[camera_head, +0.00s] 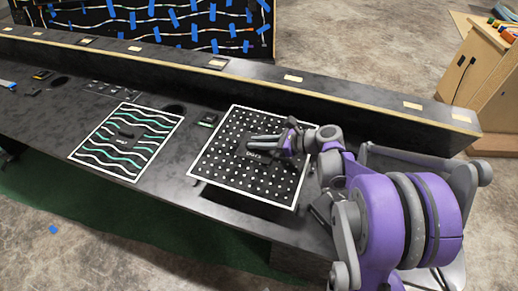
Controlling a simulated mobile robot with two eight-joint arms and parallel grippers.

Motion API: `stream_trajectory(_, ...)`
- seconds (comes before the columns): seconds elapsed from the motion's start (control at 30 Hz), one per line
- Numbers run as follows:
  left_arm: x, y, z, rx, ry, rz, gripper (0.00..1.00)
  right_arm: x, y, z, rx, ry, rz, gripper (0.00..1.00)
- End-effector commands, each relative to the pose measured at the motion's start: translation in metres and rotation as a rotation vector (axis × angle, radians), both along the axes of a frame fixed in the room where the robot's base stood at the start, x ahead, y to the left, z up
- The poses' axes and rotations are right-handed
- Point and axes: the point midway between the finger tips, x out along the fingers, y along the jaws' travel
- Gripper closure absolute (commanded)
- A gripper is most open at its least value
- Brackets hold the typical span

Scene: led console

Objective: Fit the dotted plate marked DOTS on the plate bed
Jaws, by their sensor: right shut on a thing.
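The dotted plate (226,165), black with white dots and a white border, is at the middle of the console in the head view. My right gripper (262,146) reaches over it from the right and is shut on the raised part at its middle, beside a small label. A dark patch (245,203) shows on the console below the plate's front edge. I cannot tell whether it is the plate bed or a shadow, nor whether the plate is touching the console. The gripper and arm hide part of the plate's right side. My left gripper is not in view.
A plate with white and green wavy lines (103,151) lies to the left on the console. A long raised ledge (340,95) with small tan labels runs behind. Round dark holes and small parts sit at the back left. A wooden cabinet (478,68) stands at far right.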

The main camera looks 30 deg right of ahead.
Motion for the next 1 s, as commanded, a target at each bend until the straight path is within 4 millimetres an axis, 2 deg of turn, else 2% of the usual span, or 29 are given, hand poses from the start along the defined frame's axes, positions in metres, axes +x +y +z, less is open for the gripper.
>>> stream_trajectory(0.27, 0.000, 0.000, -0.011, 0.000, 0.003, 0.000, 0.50, -0.002, -0.002, -0.008, 0.003, 0.000, 0.014, 1.00)
stream_trajectory(0.73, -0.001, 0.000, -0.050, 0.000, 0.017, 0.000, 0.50, -0.002, -0.002, -0.056, 0.003, 0.001, 0.012, 1.00)
stream_trajectory(1.0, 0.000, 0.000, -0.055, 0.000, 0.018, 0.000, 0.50, -0.002, -0.002, -0.063, 0.003, 0.000, 0.012, 1.00)
